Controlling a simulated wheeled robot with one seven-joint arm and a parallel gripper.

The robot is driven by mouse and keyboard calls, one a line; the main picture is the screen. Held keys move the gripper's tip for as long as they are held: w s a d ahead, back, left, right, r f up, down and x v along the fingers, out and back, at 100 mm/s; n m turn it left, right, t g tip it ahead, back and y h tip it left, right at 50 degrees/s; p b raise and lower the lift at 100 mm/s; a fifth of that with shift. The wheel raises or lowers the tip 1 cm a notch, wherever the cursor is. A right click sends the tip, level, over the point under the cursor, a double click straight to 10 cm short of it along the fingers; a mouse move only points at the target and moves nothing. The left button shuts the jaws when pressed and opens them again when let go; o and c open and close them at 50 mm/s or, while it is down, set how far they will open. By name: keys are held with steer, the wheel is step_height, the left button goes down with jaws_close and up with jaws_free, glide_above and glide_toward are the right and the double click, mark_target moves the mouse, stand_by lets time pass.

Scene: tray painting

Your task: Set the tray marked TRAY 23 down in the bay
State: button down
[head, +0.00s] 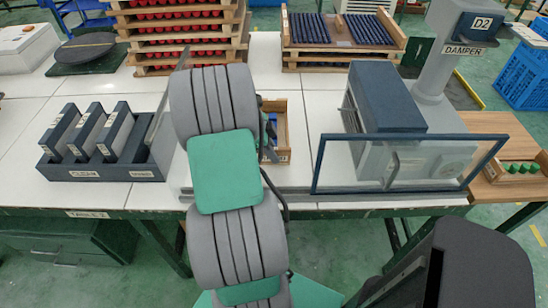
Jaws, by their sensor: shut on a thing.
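A small wooden tray (281,104) with blue pieces in it shows just right of my arm, over the middle of the white table. Its left part is hidden behind the arm, and its label is too small to read. My gripper (270,138) is mostly hidden by my arm; the little that shows is at this tray, and it is shut on it. No marking TRAY 23 can be read. No bay marking can be read. A grey booth with a dark blue hood (386,97) and a dark blue front frame (325,165) stands to the right of the tray.
A dark rack (90,173) with upright grey slabs stands at left. Stacked trays of red pieces (137,70) and a tray of dark blue bars (397,48) are at the back. A post marked DAMPER (430,72) and a tray of green pieces (497,180) are at right.

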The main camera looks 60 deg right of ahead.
steer(key=shift+f, duration=1.3)
steer(key=c, duration=1.4)
jaws_free()
steer(key=shift+s, duration=0.1)
steer(key=v, duration=1.2)
steer(key=shift+r, duration=0.15)
